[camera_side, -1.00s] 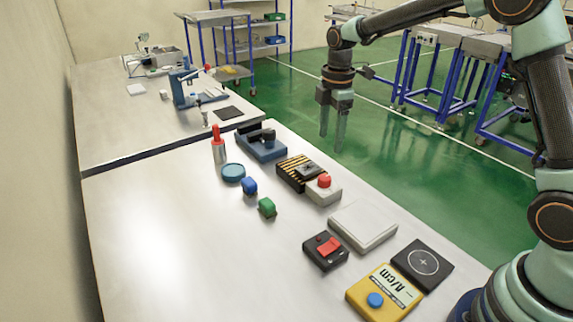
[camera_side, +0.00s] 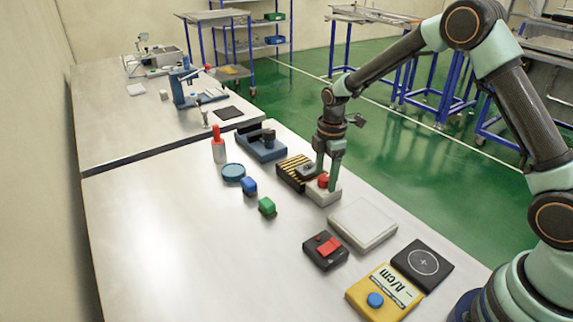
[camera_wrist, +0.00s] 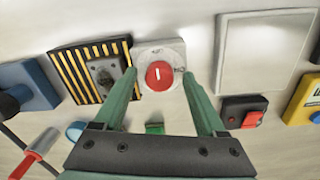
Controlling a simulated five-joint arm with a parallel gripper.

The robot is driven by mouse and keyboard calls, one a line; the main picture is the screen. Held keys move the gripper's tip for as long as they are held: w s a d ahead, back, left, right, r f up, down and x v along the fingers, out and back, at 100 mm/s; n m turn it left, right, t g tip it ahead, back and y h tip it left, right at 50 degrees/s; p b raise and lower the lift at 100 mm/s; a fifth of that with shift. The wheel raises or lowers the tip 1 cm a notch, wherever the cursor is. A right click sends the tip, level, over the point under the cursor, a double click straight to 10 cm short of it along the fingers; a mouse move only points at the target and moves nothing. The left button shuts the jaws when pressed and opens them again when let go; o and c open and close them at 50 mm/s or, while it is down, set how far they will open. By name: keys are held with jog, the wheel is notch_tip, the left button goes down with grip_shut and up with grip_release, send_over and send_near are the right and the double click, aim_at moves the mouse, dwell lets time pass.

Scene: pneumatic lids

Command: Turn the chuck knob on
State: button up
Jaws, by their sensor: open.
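A round red knob with a white line across its face sits on a small white box (camera_side: 323,196); I take it as the chuck knob (camera_wrist: 159,76). Small markings around the knob are too small to read. In the side view, the knob (camera_side: 323,181) shows between the fingers. My gripper (camera_wrist: 159,74) is open and points down, one finger on each side of the knob. In the wrist view, a gap shows between the knob and each finger. I cannot tell whether either finger touches it.
A black-and-yellow striped block (camera_side: 291,173) with a grey fixture stands right beside the white box. A pale flat plate (camera_side: 362,226) lies on its other side. A black box with a red switch (camera_side: 325,250) and a yellow meter (camera_side: 383,291) are nearer.

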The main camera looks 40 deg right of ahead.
grip_shut()
jog(key=shift+m, duration=0.3)
jog(key=m, duration=0.4)
jog(key=shift+a, duration=0.1)
jog(key=m, duration=0.4)
jog(key=shift+m, duration=0.4)
jog(key=m, duration=0.4)
jog(key=shift+a+m, duration=0.1)
jog(key=shift+m, duration=0.2)
jog(key=shift+m+g, duration=0.3)
jog(key=shift+m, duration=1.6)
